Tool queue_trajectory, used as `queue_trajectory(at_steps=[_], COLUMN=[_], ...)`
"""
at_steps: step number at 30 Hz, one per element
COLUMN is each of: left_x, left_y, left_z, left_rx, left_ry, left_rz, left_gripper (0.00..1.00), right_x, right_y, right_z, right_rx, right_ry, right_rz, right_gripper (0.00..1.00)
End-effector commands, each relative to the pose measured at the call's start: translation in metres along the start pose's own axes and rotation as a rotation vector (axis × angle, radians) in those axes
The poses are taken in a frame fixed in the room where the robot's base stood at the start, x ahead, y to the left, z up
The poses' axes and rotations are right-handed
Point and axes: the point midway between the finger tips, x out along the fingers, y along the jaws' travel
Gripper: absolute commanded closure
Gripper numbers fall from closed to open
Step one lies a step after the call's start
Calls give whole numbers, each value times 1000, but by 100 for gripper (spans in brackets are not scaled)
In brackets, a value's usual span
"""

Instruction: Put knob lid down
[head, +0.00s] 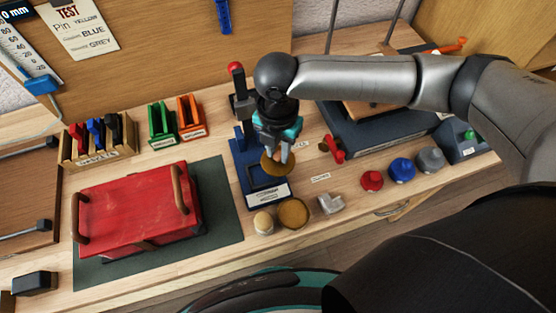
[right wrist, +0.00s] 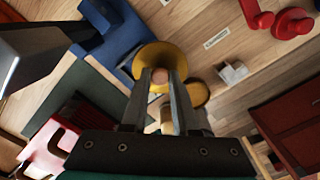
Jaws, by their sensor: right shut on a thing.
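The knob lid (head: 277,166) is a yellow-brown disc with a small round knob, and it also shows in the right wrist view (right wrist: 152,56). My right gripper (head: 279,151) is shut on its knob; the fingers stand on either side of it in the right wrist view (right wrist: 161,80). The lid hangs over the front part of the blue press-like stand (head: 238,166); I cannot tell its exact height. A second yellow-brown round piece (head: 293,213) lies on the bench in front of the stand. My left gripper is not in view.
A pale wooden cylinder (head: 263,223) and a grey block (head: 330,203) flank the round piece on the bench. A red box (head: 137,212) on a green mat (head: 227,207) is at left. Red (head: 372,181), blue (head: 402,170) and grey (head: 430,159) knobs stand at right.

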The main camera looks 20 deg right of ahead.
Motion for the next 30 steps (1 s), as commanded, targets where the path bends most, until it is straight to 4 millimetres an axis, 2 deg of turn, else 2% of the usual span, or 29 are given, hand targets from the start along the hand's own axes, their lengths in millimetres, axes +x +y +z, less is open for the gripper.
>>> queue_trajectory(at_steps=[4,11,21,22,30], left_x=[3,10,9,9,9], left_y=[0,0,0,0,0], left_z=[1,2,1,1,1], left_rx=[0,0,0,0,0], left_ry=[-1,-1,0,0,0], left_rz=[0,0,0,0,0], left_gripper=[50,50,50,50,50], right_x=[12,44,46,47,46], right_y=[-1,-1,0,0,0], right_z=[-1,-1,0,0,0], right_rx=[-1,-1,0,0,-1], right_ry=[2,2,0,0,0], right_rz=[-3,-2,-1,-1,-1], right_gripper=[100,100,100,71,42])
